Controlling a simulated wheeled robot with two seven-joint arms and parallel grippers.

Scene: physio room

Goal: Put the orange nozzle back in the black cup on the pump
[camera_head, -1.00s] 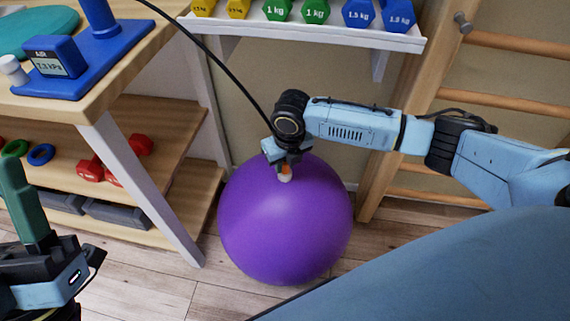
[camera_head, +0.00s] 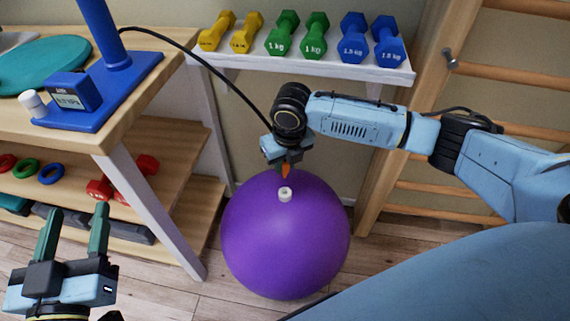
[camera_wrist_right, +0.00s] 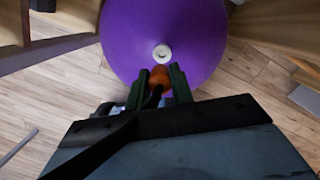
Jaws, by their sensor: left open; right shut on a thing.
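My right gripper (camera_head: 285,160) is shut on the orange nozzle (camera_head: 286,171), just above the purple ball (camera_head: 285,245). The nozzle also shows between the fingers in the right wrist view (camera_wrist_right: 159,76). It looks apart from the white valve (camera_head: 285,194) on top of the ball. A black hose (camera_head: 215,72) runs from the nozzle to the blue pump (camera_head: 120,85), which stands on the wooden bench at upper left. I cannot make out the black cup on the pump. My left gripper (camera_head: 73,222) is open and empty at lower left, below the bench top.
The bench (camera_head: 75,137) has shelves below with red dumbbells and rings. A teal disc (camera_head: 40,62) lies behind the pump. A white rack (camera_head: 330,68) holds several coloured dumbbells. Wooden wall bars (camera_head: 440,70) stand right. A blue padded surface (camera_head: 470,270) fills the lower right.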

